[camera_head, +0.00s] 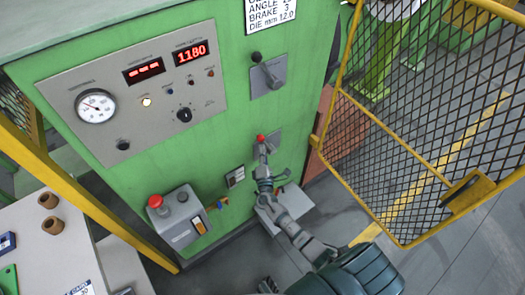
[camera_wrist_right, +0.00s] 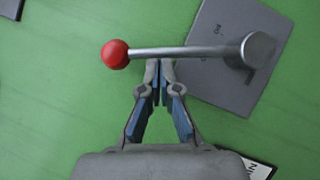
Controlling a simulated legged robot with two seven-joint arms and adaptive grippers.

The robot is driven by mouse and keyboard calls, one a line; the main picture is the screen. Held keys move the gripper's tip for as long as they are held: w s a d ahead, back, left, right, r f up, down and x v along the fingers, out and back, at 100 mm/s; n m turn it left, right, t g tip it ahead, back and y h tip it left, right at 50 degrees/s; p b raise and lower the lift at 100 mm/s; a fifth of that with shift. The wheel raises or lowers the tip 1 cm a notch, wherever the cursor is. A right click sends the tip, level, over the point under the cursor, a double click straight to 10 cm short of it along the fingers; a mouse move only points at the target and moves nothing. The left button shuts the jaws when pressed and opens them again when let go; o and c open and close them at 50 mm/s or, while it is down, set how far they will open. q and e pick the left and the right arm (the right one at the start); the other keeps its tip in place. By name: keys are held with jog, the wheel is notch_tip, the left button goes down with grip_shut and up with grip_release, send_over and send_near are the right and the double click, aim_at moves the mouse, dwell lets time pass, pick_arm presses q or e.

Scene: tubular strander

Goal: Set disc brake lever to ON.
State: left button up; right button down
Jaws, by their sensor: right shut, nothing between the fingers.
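A lever with a red ball knob (camera_head: 261,138) stands out from a grey plate on the green cabinet front. In the right wrist view its red knob (camera_wrist_right: 115,54) is at the left, and its rod (camera_wrist_right: 185,51) runs sideways to a round hub (camera_wrist_right: 257,49) on the grey plate (camera_wrist_right: 225,85). Small lettering on the plate appears upside down, like "ON". My right gripper (camera_head: 263,160) is just below the knob. In the wrist view its closed fingertips (camera_wrist_right: 160,72) are empty and lie against or just under the rod; contact is unclear.
Above is a second lever with a black knob (camera_head: 256,57) on its own plate. A gauge panel (camera_head: 140,95) and a grey box with a red button (camera_head: 156,201) are on the left. A yellow-framed mesh guard (camera_head: 430,110) stands close on the right.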

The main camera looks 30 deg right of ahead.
jog(key=shift+r, duration=0.1)
pick_arm(q)
jog(key=shift+s+a+f+p, duration=0.15)
jog(key=shift+s+p, duration=0.05)
jog(key=shift+s, duration=0.3)
jog(key=shift+s+a+f+p, duration=0.1)
jog(key=shift+s+p, duration=0.05)
jog(key=shift+s, duration=0.3)
pick_arm(e)
jog(key=shift+d+r+m+g, duration=0.25)
jog(key=shift+d+m+g, duration=0.05)
jog(key=shift+d+m, duration=0.1)
jog(key=shift+d+r+m, duration=0.1)
jog(key=shift+r+m, duration=0.1)
jog(key=shift+m, duration=0.1)
pick_arm(q)
jog(key=s+a+p, duration=0.1)
jog(key=s+p, duration=0.1)
jog(key=s, duration=0.3)
notch_tip(320, 180, up, 6)
jog(key=p, duration=0.6)
jog(key=shift+s+p, duration=0.1)
jog(key=shift+p, duration=0.3)
pick_arm(e)
jog(key=d+r+m+g+y, duration=0.1)
jog(key=d+m+g+y, duration=0.1)
jog(key=d+m, duration=0.4)
jog(key=shift+w+d+r+g, duration=0.15)
jog(key=shift+w+d+g, duration=0.2)
jog(key=shift+d+g, duration=0.75)
